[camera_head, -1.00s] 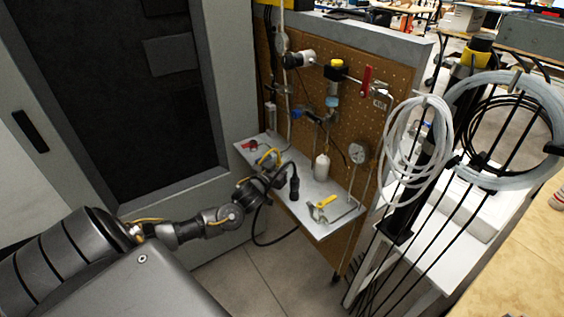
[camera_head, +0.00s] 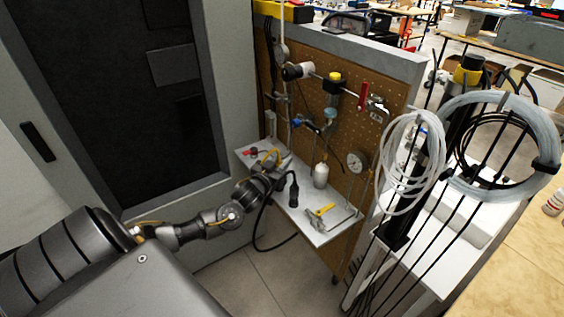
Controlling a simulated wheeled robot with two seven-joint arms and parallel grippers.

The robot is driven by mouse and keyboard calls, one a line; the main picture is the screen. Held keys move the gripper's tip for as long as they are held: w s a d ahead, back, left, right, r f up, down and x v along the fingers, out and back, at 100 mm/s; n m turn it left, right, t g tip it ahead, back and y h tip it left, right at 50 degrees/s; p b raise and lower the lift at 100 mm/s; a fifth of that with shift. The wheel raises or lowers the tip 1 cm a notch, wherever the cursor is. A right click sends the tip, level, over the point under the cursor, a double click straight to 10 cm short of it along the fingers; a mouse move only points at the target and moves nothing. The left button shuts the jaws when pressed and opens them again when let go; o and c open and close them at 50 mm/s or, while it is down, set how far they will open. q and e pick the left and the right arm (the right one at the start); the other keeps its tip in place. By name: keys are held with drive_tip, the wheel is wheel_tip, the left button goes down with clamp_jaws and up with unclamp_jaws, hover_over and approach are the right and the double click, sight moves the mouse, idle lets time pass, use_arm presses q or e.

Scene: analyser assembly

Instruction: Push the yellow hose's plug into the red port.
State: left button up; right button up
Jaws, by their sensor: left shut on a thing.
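My left gripper (camera_head: 274,166) reaches in from the left over the small white shelf (camera_head: 330,234). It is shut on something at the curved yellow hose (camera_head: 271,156). The plug is hidden or too small to make out between the fingers. A small red part (camera_head: 251,153) lies at the shelf's left end, just left of the gripper; it may be the red port, but I cannot tell. I cannot tell whether plug and port touch. My right gripper is not in view.
A black cable with a connector (camera_head: 293,190) hangs beside the gripper. A brown pegboard (camera_head: 340,140) with fittings stands behind. A dark cabinet door (camera_head: 120,100) is left; coiled hoses (camera_head: 500,145) hang right.

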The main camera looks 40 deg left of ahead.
use_arm(q)
drive_tip(key=shift+r+p, duration=0.3)
drive_tip(key=shift+r, duration=0.2)
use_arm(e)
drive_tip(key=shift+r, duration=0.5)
